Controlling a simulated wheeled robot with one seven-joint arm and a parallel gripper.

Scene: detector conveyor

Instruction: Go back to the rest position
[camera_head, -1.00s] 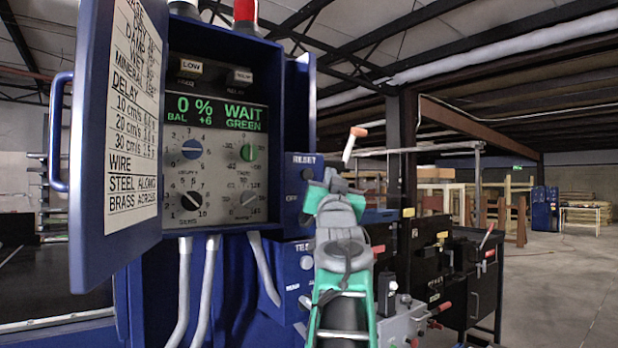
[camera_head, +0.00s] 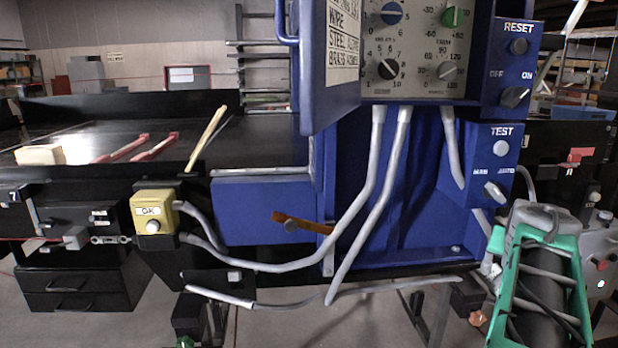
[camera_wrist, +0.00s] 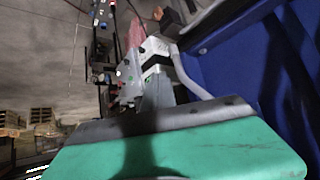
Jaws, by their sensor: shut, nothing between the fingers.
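My arm, in green and grey with dark cables, stands at the lower right of the head view, and its lower part runs out of the picture. My gripper's fingers cannot be made out in that view. In the wrist view my gripper (camera_wrist: 160,122) fills the lower part as a broad green and grey body. It is shut and holds nothing. The blue cabinet side (camera_wrist: 232,62) lies to its right there, and a grey box with red and green spots (camera_wrist: 128,78) shows beyond it.
A blue detector cabinet (camera_head: 400,190) with an open door (camera_head: 330,95) and hanging grey conduits stands left of my arm. A black conveyor (camera_head: 255,145) carries a wooden stick (camera_head: 206,137). A yellow OK button box (camera_head: 155,211) is on its front. Grey floor (camera_wrist: 45,60) is open in the wrist view.

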